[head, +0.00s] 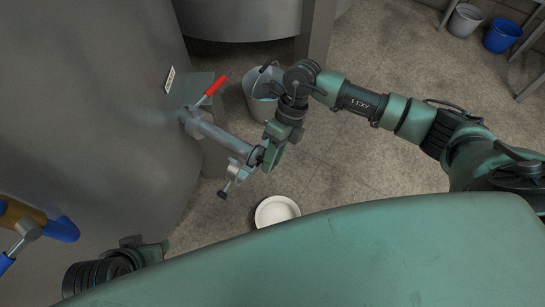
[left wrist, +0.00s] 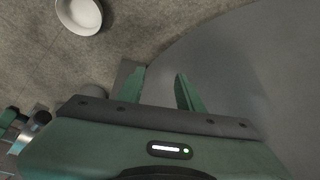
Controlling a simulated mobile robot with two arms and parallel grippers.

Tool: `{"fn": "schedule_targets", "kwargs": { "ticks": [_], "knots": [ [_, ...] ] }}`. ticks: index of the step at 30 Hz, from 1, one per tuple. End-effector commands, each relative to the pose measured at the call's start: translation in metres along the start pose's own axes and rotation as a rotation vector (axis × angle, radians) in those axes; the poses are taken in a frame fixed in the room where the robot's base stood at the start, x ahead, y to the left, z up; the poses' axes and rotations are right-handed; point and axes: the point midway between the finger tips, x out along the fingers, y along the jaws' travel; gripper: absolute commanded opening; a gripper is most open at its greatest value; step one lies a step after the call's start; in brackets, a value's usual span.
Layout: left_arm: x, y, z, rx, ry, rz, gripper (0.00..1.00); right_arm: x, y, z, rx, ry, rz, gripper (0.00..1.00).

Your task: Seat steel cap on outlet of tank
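The grey tank (head: 90,110) fills the left of the head view. Its steel outlet pipe (head: 222,136), with a red-handled valve (head: 210,90), points down to the right. A clamp (head: 237,170) with a dark knob hangs at the pipe's free end. My right gripper (head: 266,157) is at that end, apparently shut on the steel cap (head: 256,156), which shows only as a thin edge against the pipe mouth. I cannot tell whether the cap is fully seated. My left gripper (head: 158,250) is low beside the tank; its fingers are apart and empty in the left wrist view (left wrist: 160,88).
A grey bucket (head: 262,100) stands on the floor behind my right gripper. A white bowl (head: 277,210) lies on the floor below the pipe end. Blue-ended fittings (head: 40,222) are at the far left. A blue bucket (head: 502,36) stands at the far right. The middle floor is clear.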

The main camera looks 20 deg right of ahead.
Motion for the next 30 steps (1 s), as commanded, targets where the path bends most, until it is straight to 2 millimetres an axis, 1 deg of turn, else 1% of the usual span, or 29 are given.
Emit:
{"fn": "schedule_targets", "kwargs": {
  "ticks": [1,2,3,11,14,16,19,24,27,30],
  "knots": [
    [0.0,0.0,0.0,0.001,-0.001,0.0,0.36,0.0,0.0,0.0,0.0,-0.001,0.0,0.42],
    [0.0,0.0,0.0,0.001,-0.001,0.0,0.36,0.0,0.0,0.0,0.0,-0.001,0.0,0.5],
    [0.0,0.0,0.0,0.001,-0.002,0.0,0.36,0.0,0.0,0.0,0.0,-0.001,0.0,0.53],
    [0.0,-0.001,0.001,0.003,-0.006,-0.001,0.36,0.0,0.0,0.0,0.0,0.0,0.0,0.53],
    [-0.001,-0.001,0.002,0.004,-0.012,-0.002,0.36,-0.005,0.0,0.0,0.0,-0.001,-0.001,0.53],
    [-0.003,-0.001,0.007,0.004,-0.035,-0.003,0.36,-0.014,0.0,0.001,0.0,-0.002,-0.002,0.53],
    [-0.008,-0.003,0.021,0.001,-0.099,-0.006,0.36,-0.031,0.0,0.001,0.001,-0.003,-0.003,0.53],
    [-0.013,-0.003,0.018,0.0,-0.093,-0.005,0.36,-0.06,0.0,0.001,0.0,-0.002,-0.003,0.53],
    [-0.014,-0.003,0.017,-0.001,-0.092,-0.005,0.36,-0.071,0.0,0.0,0.0,-0.001,-0.001,0.53],
    [-0.015,-0.003,0.017,-0.001,-0.091,-0.005,0.36,-0.077,0.0,0.0,-0.001,-0.001,-0.001,0.53]
  ]
}}
